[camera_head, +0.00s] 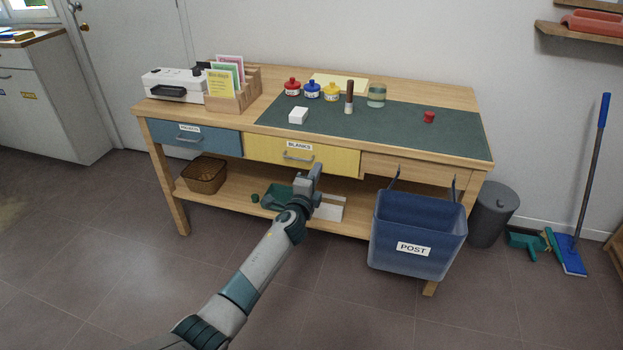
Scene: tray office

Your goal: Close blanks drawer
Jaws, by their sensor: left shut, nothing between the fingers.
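The yellow drawer (334,160) with a "BLANKS" label and a metal handle (298,157) is in the middle of the wooden desk. Its front seems to stand slightly forward of its neighbours; I cannot tell how far. My left gripper (316,171) is shut and empty, just below and in front of the drawer's front, to the right of the handle. I cannot tell whether it touches the drawer. My right gripper is not in view.
The blue drawer (222,141) is left of the yellow one and a plain wooden drawer (405,168) is right. A blue bin (416,222) labelled "POST" hangs at the desk's right front. A basket (205,177) stands on the lower shelf. Floor in front is clear.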

